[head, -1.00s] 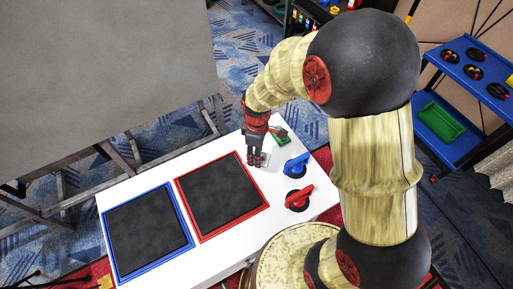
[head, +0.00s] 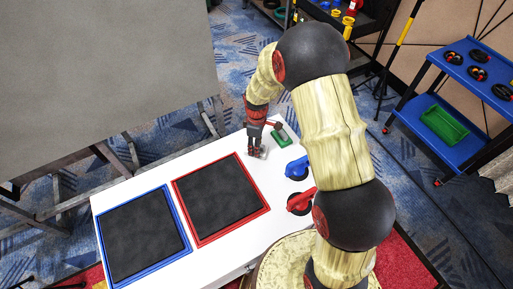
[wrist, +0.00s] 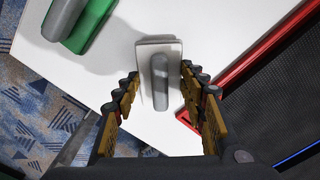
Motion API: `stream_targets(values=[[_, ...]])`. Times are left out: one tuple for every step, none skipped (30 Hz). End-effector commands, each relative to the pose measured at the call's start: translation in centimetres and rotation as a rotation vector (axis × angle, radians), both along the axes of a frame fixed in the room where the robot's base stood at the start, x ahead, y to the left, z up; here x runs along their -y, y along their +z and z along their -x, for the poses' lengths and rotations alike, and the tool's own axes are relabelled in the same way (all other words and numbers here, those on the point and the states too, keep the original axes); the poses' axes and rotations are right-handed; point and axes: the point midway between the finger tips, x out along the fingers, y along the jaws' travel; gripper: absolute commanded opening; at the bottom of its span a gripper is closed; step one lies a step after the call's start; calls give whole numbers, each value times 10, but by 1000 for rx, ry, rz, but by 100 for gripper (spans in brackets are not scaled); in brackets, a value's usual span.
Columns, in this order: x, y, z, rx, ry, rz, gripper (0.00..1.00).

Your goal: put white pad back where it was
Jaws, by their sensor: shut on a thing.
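The white pad (wrist: 145,48) has a grey handle on top and shows upright in the middle of the wrist view. In the head view the white pad (head: 263,154) is small at the tip of my gripper (head: 256,153), on or just above the white table; I cannot tell which. My gripper (wrist: 163,80) is shut on the white pad, with its fingers on both sides of the grey handle. A green pad (wrist: 93,25) with a grey handle lies close by on the table, and it also shows in the head view (head: 282,138).
The white table (head: 250,225) carries a red-framed black panel (head: 218,197) and a blue-framed black panel (head: 143,237). A blue knob (head: 297,168) and a red knob (head: 301,201) stand near its right edge. A large grey board (head: 105,85) stands at left.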

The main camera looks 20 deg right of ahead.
Motion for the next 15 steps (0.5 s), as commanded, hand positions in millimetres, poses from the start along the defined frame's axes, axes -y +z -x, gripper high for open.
stream_targets(values=[[0, -8, 0, 0, 0, 0, 18], [0, -9, 0, 1, 0, 1, 18], [0, -9, -1, 1, 0, 0, 18], [0, -8, -1, 2, 0, 0, 18], [0, -8, -1, 2, 0, 0, 18], [0, -7, -1, 2, 0, 0, 18], [0, -7, -1, 2, 0, 0, 18], [0, -7, -1, 2, 0, 0, 18], [0, -7, -1, 2, 0, 0, 18], [0, -8, -1, 2, 0, 0, 18], [0, -9, -1, 2, 0, 0, 18], [0, -10, -1, 1, 0, 0, 18], [0, -11, -1, 2, 0, 0, 18], [0, -11, -1, 2, 0, 0, 43], [0, -10, -1, 2, 0, 0, 45]])
